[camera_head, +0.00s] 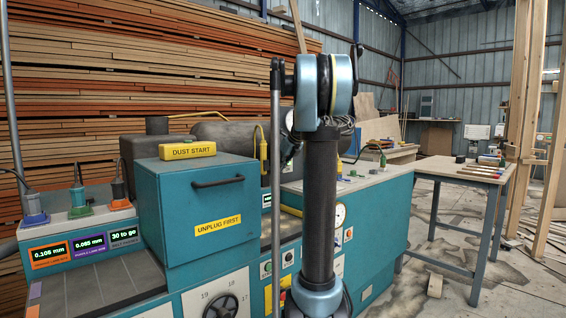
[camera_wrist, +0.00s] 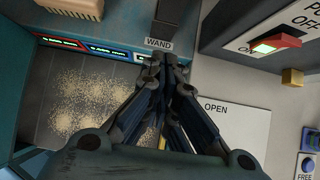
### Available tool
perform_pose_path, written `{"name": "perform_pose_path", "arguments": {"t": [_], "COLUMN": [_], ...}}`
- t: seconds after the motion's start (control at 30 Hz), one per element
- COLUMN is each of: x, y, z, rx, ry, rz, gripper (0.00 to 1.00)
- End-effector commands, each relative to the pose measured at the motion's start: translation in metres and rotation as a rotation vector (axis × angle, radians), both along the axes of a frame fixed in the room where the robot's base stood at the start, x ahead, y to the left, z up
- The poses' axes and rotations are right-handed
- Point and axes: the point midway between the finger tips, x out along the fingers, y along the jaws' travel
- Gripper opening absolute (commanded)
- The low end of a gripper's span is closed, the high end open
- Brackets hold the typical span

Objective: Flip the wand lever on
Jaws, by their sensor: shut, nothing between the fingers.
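In the wrist view, my gripper (camera_wrist: 172,62) is shut and empty, its fingertips together just below a small plate that reads WAND (camera_wrist: 158,44). The wand lever itself cannot be made out; my fingers cover the area under the plate. A small pale piece (camera_wrist: 143,57) shows just left of the fingertips. I cannot tell whether the fingers touch anything. In the head view, my own arm stands in front of the machine (camera_head: 205,205), and the gripper cannot be made out there.
An OPEN panel (camera_wrist: 232,125) lies right of my fingers. A dusty grey surface (camera_wrist: 85,100) lies left. In the head view, a workbench (camera_head: 465,172) stands at right.

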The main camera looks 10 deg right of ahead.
Motion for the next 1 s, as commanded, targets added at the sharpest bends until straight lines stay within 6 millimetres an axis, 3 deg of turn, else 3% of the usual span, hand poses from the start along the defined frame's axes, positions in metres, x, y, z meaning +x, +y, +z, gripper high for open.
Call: {"name": "perform_pose_path", "arguments": {"t": [0.1, 0.4, 0.87, 1.0], "x": [0.011, 0.040, 0.044, 0.045], "y": [0.007, 0.024, 0.025, 0.017], "z": [-0.017, -0.019, -0.019, -0.021], "rx": [0.001, 0.000, 0.002, 0.009], "ry": [0.000, -0.001, -0.001, -0.012], "rz": [0.001, 0.002, 0.001, -0.010], "gripper": [0.00, 0.00, 0.00, 0.00]}}
